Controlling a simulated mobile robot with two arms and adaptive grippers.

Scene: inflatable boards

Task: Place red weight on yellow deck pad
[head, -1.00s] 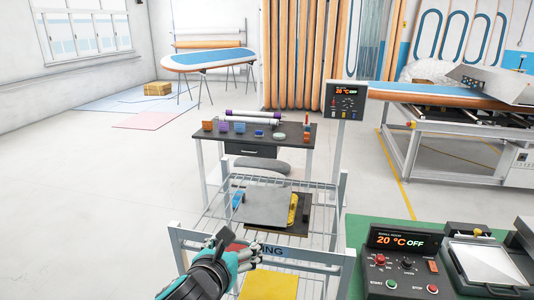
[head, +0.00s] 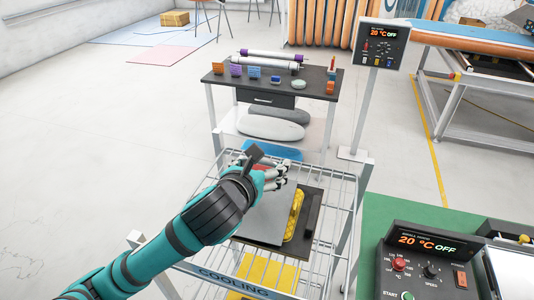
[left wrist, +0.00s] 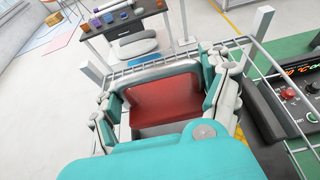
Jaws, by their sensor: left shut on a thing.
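My left gripper (head: 276,176) is shut on the red weight, a flat red block (left wrist: 165,100) seen between the fingers in the left wrist view. In the head view the fingers hide most of the weight, above the wire cooling rack (head: 340,190). A yellow deck pad (head: 295,215) with a patterned surface lies on a dark board on the rack. A grey plate (head: 262,222) covers its left part, and my arm hides some of the plate. My right gripper is not in view.
A yellow sheet (head: 270,272) shows below the rack's front bar. A dark table (head: 270,92) with small coloured blocks stands behind. A control panel (head: 425,262) is at the right.

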